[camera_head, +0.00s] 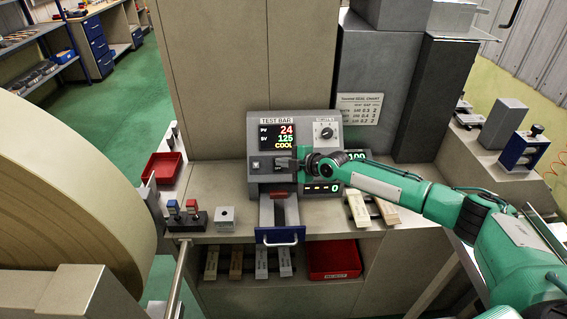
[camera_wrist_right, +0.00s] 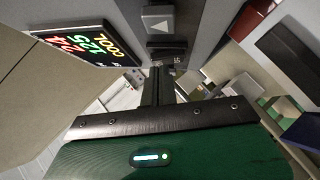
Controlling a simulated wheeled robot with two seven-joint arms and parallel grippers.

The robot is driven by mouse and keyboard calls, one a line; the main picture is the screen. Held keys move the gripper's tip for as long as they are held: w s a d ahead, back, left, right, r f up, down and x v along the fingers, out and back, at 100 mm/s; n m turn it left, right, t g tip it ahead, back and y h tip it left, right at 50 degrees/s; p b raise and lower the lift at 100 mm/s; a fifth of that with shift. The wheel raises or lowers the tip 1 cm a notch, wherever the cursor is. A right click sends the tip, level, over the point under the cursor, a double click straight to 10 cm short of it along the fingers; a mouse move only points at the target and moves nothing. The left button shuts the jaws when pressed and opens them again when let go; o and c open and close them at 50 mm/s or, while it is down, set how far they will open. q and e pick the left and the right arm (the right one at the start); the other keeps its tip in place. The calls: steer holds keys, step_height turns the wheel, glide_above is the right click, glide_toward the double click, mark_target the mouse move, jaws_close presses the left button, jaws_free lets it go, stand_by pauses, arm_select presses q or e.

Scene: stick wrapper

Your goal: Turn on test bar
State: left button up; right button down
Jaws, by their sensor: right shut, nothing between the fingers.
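The grey test bar unit (camera_head: 323,118) stands on the bench in the head view. Its display (camera_head: 277,131) reads PV 24, SV 125 and COOL; the display also shows in the right wrist view (camera_wrist_right: 85,46). My right gripper (camera_head: 289,163) is shut and empty, at the unit's front panel below the display. In the right wrist view its fingers (camera_wrist_right: 157,78) point at a small dark switch (camera_wrist_right: 166,46) below a grey triangle button (camera_wrist_right: 157,19). I cannot tell whether the fingertips touch the switch. The gripper partly hides the panel. My left gripper is not in view.
Red and blue toggles (camera_head: 182,212) and a grey block (camera_head: 226,215) stand left on the bench. Wooden sticks (camera_head: 358,208) lie at right. A red bin (camera_head: 333,257) is below. A large tan roll (camera_head: 75,185) fills the left.

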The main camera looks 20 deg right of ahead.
steer(key=shift+w+f+b, duration=0.25)
steer(key=shift+f+b, duration=0.05)
steer(key=shift+b, duration=0.7)
steer(key=shift+d+r, duration=0.1)
steer(key=shift+r, duration=0.95)
